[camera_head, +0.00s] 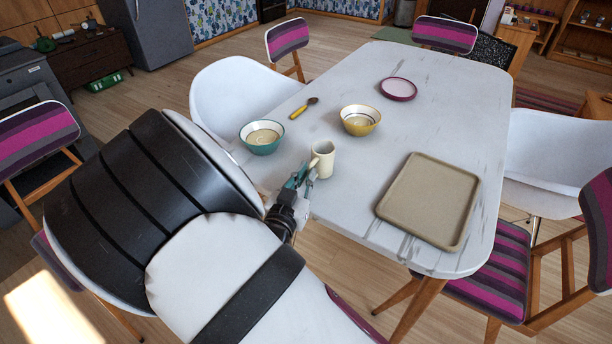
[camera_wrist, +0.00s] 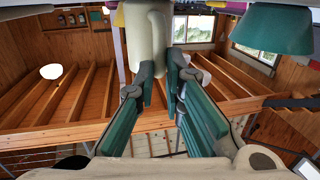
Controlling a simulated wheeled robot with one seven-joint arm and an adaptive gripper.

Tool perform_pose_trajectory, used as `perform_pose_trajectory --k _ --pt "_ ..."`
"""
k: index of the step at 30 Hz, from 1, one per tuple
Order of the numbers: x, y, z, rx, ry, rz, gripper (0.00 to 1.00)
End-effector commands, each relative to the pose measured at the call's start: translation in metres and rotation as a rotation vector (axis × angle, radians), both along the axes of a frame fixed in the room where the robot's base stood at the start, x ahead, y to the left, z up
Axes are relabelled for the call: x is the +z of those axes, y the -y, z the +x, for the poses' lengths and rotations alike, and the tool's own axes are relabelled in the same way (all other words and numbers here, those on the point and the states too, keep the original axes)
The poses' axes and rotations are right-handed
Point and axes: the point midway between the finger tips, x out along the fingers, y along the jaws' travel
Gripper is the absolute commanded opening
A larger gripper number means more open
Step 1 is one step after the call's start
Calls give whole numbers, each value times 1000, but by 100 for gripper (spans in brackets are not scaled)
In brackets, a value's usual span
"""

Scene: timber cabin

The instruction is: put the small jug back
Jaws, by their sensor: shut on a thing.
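The small cream jug (camera_head: 322,160) is upright at the near-left edge of the white table (camera_head: 440,120). My gripper (camera_head: 302,180) reaches it from the lower left. In the wrist view the jug (camera_wrist: 146,38) is at the top, with my green-padded fingers (camera_wrist: 165,80) closed on its handle side.
A teal bowl (camera_head: 262,138) stands left of the jug and a yellow bowl (camera_head: 361,120) behind it. A spoon (camera_head: 304,108), a pink-rimmed plate (camera_head: 398,89) and a beige tray (camera_head: 430,200) also lie on the table. Bare tabletop shows between jug and tray. Chairs surround the table.

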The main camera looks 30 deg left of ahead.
Motion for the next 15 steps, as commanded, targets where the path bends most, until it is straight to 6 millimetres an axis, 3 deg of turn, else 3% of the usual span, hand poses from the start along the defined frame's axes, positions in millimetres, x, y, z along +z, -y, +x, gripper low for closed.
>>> perform_pose_trajectory --k 1,2,4,15 --pt "-2 0 0 0 1 0 0" --pt "-2 0 0 0 0 0 17" --pt "-2 0 0 0 0 0 30" --pt "3 0 0 0 0 0 30"
